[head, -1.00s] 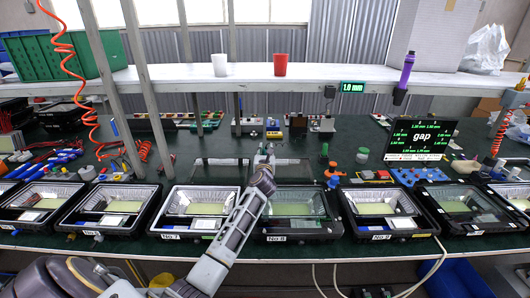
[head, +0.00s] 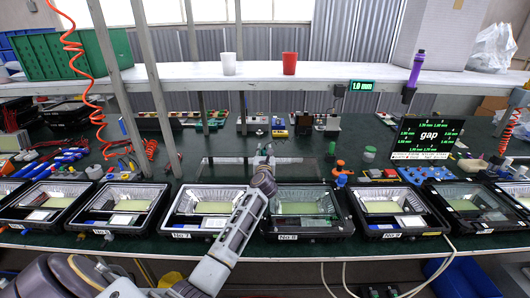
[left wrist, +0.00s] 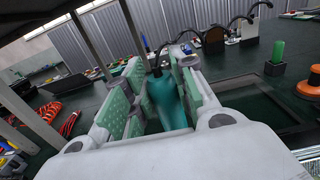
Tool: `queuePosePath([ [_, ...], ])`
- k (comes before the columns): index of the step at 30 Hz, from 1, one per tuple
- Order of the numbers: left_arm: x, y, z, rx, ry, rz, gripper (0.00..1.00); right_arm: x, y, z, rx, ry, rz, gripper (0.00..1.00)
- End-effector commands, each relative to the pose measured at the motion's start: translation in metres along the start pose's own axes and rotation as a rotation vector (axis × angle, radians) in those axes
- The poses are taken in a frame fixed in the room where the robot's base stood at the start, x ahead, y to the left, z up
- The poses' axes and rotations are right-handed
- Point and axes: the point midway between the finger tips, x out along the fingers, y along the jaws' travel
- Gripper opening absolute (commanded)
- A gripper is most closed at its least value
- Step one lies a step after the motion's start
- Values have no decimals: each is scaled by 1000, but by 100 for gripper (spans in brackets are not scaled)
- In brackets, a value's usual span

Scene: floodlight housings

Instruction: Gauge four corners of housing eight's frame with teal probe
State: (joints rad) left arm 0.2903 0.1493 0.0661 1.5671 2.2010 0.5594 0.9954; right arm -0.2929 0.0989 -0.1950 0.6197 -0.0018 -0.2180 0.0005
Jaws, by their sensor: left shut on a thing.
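Housing No 8 (head: 284,237) stands in the row along the bench's front edge, a dark frame with a reflective inside and a pale green panel. My left gripper (head: 264,156) is beyond the housing's rear left corner, with the forearm passing between housings No 7 and No 8. In the left wrist view its jaws (left wrist: 160,98) are shut on the teal probe (left wrist: 166,103), with a dark thin tip curving beyond the fingers. The probe is too small to make out in the head view. No contact between probe and frame is visible. My right gripper is not in view.
Housing No 7 (head: 181,226) and housing No 9 (head: 392,227) flank No 8. Behind are a clear glass sheet (head: 310,163), an orange tool (head: 341,172) and a green cylinder (head: 369,153). A "gap" screen (head: 428,137) stands at right, its small readings hard to read.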

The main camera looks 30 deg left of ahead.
Motion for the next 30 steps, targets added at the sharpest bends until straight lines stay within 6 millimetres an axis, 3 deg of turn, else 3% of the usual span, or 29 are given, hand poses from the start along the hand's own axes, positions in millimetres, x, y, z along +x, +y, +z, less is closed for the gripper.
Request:
queuePosePath([
  [20,0,1,1,-1,2,2,7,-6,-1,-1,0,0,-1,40],
  [30,0,1,-25,-1,2,2,7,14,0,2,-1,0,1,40],
])
